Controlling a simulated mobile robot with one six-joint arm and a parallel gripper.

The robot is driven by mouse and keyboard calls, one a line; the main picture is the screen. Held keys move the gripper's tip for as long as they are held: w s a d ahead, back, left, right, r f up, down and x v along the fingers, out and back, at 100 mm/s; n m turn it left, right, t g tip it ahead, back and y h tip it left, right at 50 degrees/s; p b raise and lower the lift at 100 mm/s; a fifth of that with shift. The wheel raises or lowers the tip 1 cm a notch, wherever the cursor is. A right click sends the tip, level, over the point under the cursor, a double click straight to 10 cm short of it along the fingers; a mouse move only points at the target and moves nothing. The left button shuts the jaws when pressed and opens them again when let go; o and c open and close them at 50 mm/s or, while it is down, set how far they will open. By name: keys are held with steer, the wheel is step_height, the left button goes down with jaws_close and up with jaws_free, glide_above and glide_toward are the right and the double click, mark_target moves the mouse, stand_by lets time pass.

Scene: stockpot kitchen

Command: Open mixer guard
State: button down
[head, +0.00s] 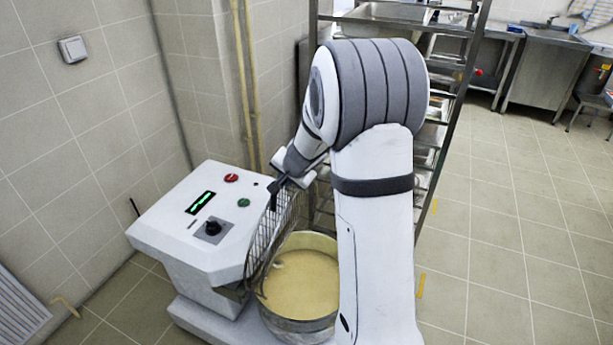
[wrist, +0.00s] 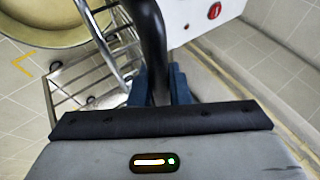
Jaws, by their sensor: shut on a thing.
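The mixer guard (head: 268,238), a curved wire grid, stands steeply raised at the left side of the mixer bowl (head: 325,240). The bowl's top is largely uncovered and pale batter (head: 300,283) shows inside. My gripper (head: 281,184) is at the guard's upper end. In the wrist view, my gripper (wrist: 160,88) has its blue jaws shut on a dark bar (wrist: 152,45), which looks like the guard's handle. Part of the guard's wire (wrist: 97,35) and the bowl (wrist: 45,25) also show there. My arm hides the bowl's right side.
The white mixer housing (head: 175,220) carries a display, red and green buttons and a black knob, close left of the guard. A metal rack (head: 450,110) stands behind my arm. Pipes (head: 245,90) run up the wall. The tiled floor at right is clear.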

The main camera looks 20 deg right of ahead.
steer(key=shift+w+a+p, duration=0.85)
steer(key=shift+w+a, duration=0.8)
steer(key=shift+a, duration=0.15)
steer(key=c, duration=1.4)
jaws_free()
steer(key=shift+w+d+r, duration=0.1)
steer(key=shift+o, duration=0.2)
steer(key=p+v, duration=0.2)
steer(key=v, duration=0.5)
steer(key=shift+r, duration=0.35)
steer(key=shift+s, duration=0.25)
